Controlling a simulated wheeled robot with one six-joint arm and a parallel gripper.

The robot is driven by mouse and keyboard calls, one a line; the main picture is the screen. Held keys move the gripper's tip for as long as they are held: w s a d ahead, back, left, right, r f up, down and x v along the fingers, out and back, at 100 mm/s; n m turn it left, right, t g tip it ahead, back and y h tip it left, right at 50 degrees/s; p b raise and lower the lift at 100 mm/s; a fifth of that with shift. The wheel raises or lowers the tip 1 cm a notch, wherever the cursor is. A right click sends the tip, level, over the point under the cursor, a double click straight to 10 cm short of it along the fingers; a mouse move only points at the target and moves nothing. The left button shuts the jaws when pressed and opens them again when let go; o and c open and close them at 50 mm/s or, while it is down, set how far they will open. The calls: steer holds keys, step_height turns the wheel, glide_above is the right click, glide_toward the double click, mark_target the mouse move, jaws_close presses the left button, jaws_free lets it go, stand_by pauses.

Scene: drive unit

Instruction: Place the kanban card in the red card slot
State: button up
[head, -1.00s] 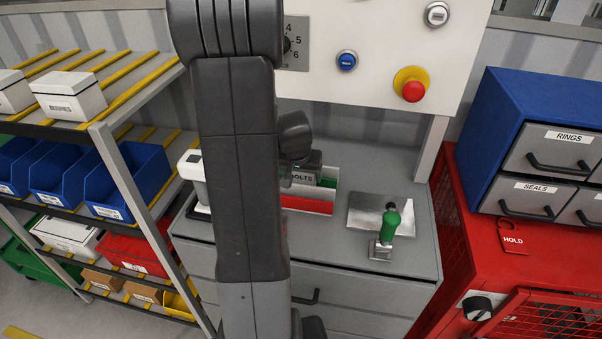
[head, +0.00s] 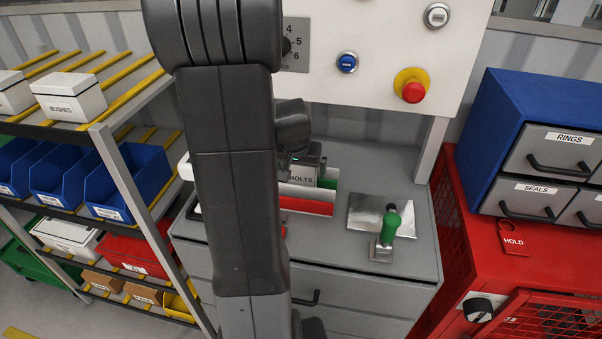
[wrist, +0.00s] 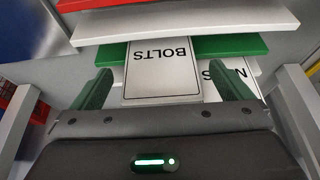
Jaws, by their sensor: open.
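The white kanban card marked BOLTS (wrist: 160,68) lies between my gripper's two green fingers in the wrist view, in front of a green slot panel (wrist: 240,44). My gripper (wrist: 163,80) is open, with a finger on each side of the card; any contact is unclear. The red card slot (head: 306,205) is the front part of the card rack on the grey cabinet. A red strip of it shows at the top of the wrist view (wrist: 95,4). In the head view my arm hides part of the rack and most of the gripper.
Another white card (wrist: 240,72) shows partly behind the right finger. A green-handled lever (head: 390,222) on a metal plate stands right of the rack. A panel with a red emergency button (head: 412,92) rises behind. Shelving with blue bins (head: 125,180) stands left.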

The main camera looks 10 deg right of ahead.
mark_target(301, 173)
steer(key=v, duration=0.7)
steer(key=shift+r, duration=0.25)
steer(key=shift+s+r, duration=0.1)
steer(key=b+x, duration=0.4)
steer(key=x, duration=0.3)
steer(key=shift+d+r+b, duration=0.1)
steer(key=shift+d+b, duration=0.05)
steer(key=shift+b, duration=0.25)
steer(key=shift+a+x, duration=0.1)
steer(key=shift+x, duration=1.2)
steer(key=shift+a+x, duration=0.15)
steer(key=shift+x, duration=1.2)
steer(key=shift+s, duration=0.1)
steer(key=c, duration=1.1)
